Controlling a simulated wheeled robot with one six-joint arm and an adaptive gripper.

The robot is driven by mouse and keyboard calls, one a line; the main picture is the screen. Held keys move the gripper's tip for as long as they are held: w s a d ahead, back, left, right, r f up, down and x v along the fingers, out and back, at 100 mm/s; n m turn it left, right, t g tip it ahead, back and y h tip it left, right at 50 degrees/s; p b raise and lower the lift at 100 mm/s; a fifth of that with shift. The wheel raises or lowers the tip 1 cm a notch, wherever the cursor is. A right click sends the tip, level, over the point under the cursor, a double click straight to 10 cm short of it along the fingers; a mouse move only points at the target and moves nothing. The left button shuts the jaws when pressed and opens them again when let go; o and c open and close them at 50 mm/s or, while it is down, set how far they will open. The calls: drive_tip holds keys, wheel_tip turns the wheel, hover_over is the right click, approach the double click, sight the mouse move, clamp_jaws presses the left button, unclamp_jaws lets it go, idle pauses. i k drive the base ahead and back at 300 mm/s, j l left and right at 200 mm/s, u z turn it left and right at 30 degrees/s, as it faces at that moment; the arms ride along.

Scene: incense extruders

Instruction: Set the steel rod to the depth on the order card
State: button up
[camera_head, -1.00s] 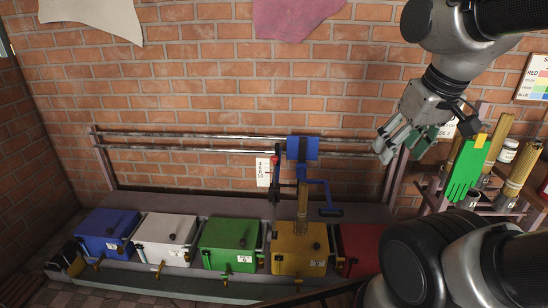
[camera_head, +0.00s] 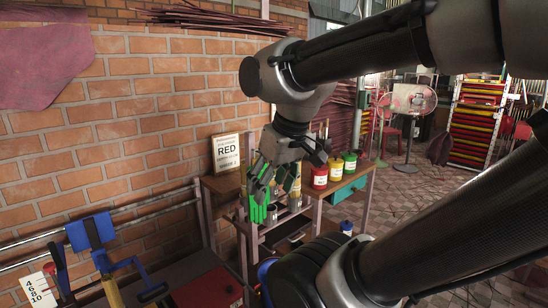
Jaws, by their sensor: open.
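The blue carriage (camera_head: 90,231) with a blue handle sits on the steel rails at the lower left. I cannot pick out the steel rod with certainty.
A red box (camera_head: 210,290) is at the bottom, partly cut off. Red (camera_head: 320,177), yellow (camera_head: 335,169) and green (camera_head: 350,163) pots stand on a wooden shelf at the centre right. A fan (camera_head: 411,105) and racks are farther back, with open floor between.

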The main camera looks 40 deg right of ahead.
sight(50, 267)
drive_tip(key=z, duration=0.75)
drive_tip(key=u, duration=1.4)
drive_tip(key=i+l, duration=0.1)
drive_tip(key=i+u, duration=0.05)
drive_tip(key=i, duration=0.05)
